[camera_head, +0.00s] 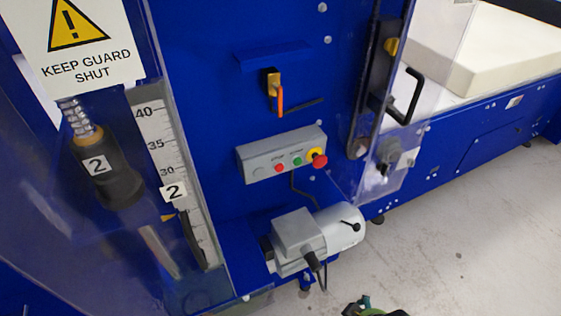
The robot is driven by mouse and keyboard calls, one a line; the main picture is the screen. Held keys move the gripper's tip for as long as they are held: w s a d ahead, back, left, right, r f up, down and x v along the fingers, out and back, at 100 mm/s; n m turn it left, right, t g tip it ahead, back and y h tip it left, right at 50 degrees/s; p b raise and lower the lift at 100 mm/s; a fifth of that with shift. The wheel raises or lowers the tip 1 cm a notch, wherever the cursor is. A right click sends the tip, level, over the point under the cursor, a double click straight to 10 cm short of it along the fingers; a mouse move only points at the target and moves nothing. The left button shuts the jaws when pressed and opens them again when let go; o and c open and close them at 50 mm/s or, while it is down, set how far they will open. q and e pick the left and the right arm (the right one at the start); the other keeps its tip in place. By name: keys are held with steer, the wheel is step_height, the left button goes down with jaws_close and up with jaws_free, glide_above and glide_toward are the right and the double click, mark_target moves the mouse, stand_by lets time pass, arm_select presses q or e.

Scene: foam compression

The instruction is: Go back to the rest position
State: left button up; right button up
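A small dark and green part (372,307) pokes in at the bottom edge, right of the middle. Too little of it shows to tell what it is. The blue foam machine (215,60) fills the left and middle of the view. Its clear guard with the sign "KEEP GUARD SHUT" (85,60) stands at the left, and whether it is fully shut cannot be told.
A grey control box (255,163) with red and green buttons and a red emergency stop (319,161) is on the machine's front. A grey motor (340,226) juts out below. A cream foam block (490,60) lies at upper right. Grey floor (465,220) is clear at lower right.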

steer(key=s+f+g+b, duration=0.1)
steer(key=s+f, duration=0.2)
steer(key=f, duration=0.6)
steer(key=s+d+f, duration=0.1)
steer(key=s+f, duration=0.3)
steer(key=f, duration=0.5)
steer(key=s+f+g+b, duration=0.1)
steer(key=s+f, duration=0.2)
steer(key=f, duration=0.6)
steer(key=s+d+f, duration=0.2)
steer(key=s+f, duration=0.3)
steer(key=s, duration=0.4)
steer(key=shift+f, duration=0.2)
